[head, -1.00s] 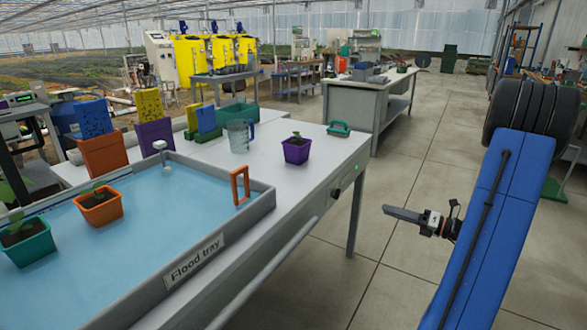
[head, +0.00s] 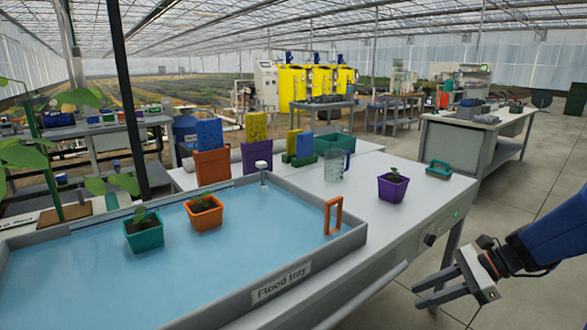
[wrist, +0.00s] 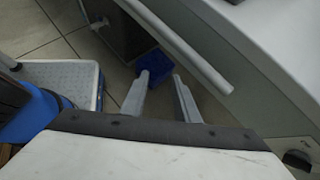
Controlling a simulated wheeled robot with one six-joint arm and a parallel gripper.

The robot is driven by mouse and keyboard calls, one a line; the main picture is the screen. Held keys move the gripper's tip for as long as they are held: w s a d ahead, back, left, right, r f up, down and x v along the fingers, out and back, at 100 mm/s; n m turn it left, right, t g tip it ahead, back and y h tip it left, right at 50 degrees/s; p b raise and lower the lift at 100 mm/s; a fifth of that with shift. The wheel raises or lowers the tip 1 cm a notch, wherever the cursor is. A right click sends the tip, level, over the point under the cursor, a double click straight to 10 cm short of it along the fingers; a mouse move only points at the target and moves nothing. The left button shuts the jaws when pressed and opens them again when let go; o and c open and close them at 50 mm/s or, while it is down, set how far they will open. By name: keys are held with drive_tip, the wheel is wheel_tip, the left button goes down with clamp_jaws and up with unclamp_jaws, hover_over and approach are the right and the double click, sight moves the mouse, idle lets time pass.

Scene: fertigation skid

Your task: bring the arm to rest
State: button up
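My gripper (head: 447,295) is at the lower right in the head view, beside the near right edge of the bench, over the floor. Its two fingers are apart with nothing between them. In the wrist view the fingers (wrist: 158,97) point down past the bench's grey rail, with a gap between the tips. My blue arm link enters from the right edge of the head view.
The bench holds a blue flood tray (head: 90,288) with a green pot (head: 143,236) and an orange pot (head: 205,217). A purple pot (head: 391,189) and a clear jug (head: 334,166) stand behind it. The bench rail (wrist: 185,50) runs close to my gripper. Open floor lies right.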

drive_tip(key=s+a+r+n+t+h, duration=0.1)
drive_tip(key=s+n+h, duration=0.4)
drive_tip(key=n, duration=0.5)
drive_tip(key=s+a+r+n+t+h, duration=0.1)
drive_tip(key=s+n+h, duration=0.3)
drive_tip(key=s+n, duration=0.5)
drive_tip(key=shift+s+a+r+n+h, duration=0.4)
drive_tip(key=shift+s+a+r, duration=0.15)
drive_tip(key=shift+r, duration=0.3)
